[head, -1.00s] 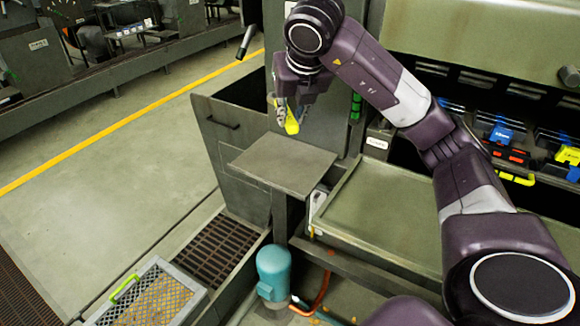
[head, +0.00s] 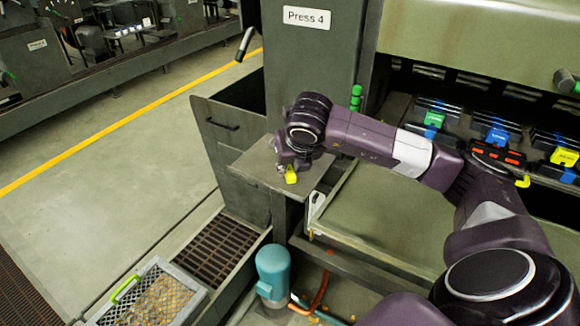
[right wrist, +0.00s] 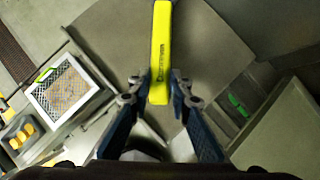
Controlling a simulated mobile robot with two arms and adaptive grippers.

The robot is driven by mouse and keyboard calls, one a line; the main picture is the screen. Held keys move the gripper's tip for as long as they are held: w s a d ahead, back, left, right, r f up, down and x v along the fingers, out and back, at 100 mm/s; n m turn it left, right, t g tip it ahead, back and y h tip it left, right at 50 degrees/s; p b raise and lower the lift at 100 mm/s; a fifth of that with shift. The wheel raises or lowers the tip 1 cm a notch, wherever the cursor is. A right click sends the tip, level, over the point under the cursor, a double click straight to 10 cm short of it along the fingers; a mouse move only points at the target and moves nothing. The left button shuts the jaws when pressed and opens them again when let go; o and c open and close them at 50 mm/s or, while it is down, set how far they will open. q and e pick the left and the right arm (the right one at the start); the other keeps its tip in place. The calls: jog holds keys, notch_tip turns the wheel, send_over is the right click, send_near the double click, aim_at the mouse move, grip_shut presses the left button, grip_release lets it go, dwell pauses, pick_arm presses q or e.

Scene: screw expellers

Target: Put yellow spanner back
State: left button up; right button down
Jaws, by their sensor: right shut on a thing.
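The yellow spanner (head: 291,176) shows as a small yellow piece under my right gripper (head: 288,164), over the small grey side shelf (head: 262,166). In the right wrist view the yellow spanner (right wrist: 161,48) points away from me, with its far end cut off by the top edge. The fingers of my right gripper (right wrist: 158,94) are closed on its near end from both sides. I cannot tell whether the spanner touches the shelf. My left gripper is not in view.
The press column with a "Press 4" sign (head: 307,18) stands just behind. A flat tray (head: 385,215) lies to the right of the shelf. A teal motor (head: 273,270) and a mesh-topped box (head: 150,297) are below. The floor at left is clear.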

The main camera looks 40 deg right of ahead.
jog(key=c, duration=1.8)
grip_release()
jog(key=shift+f, duration=0.1)
jog(key=shift+o, duration=0.2)
jog(key=b+v, duration=0.1)
jog(key=v, duration=1.1)
jog(key=shift+w, duration=0.1)
